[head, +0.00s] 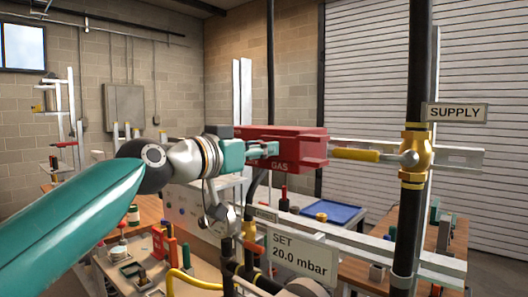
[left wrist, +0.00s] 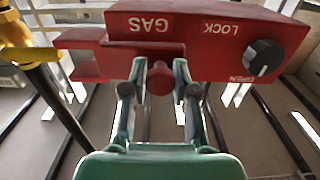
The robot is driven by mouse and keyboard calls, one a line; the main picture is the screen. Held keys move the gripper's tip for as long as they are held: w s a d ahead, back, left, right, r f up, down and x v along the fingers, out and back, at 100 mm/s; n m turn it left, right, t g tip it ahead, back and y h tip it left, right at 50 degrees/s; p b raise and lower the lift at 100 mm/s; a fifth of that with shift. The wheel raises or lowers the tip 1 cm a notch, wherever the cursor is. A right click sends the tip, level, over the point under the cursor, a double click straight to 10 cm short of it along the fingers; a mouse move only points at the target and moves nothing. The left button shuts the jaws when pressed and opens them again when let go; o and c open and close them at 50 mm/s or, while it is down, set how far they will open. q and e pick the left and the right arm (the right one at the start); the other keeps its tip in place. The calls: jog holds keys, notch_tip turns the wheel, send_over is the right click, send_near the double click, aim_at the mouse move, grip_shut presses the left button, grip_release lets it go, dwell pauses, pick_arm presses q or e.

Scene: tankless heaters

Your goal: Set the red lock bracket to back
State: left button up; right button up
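The red lock bracket (head: 300,143), marked GAS, is at mid-height beside the supply pipe in the head view. In the left wrist view the red lock bracket (left wrist: 215,45) spans the top, upside down, with GAS and LOCK lettering, a black dial (left wrist: 263,57) and a slotted end at the left. My left gripper (head: 270,150) is at its near face. In the left wrist view its two fingers (left wrist: 160,72) sit on either side of the bracket's round red knob (left wrist: 159,82), seemingly closed on it. The finger pads are partly hidden. My right gripper is not in view.
A yellow valve handle (head: 356,154) runs from the bracket to a brass valve (head: 415,152) on the black pipe. A SUPPLY sign (head: 456,112) and a SET 20.0 mbar sign (head: 300,255) stand nearby. A blue tray (head: 335,214) lies behind and below.

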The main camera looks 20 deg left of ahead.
pick_arm(q)
jog(key=o, duration=0.4)
jog(key=shift+c, duration=0.2)
jog(key=v, duration=1.2)
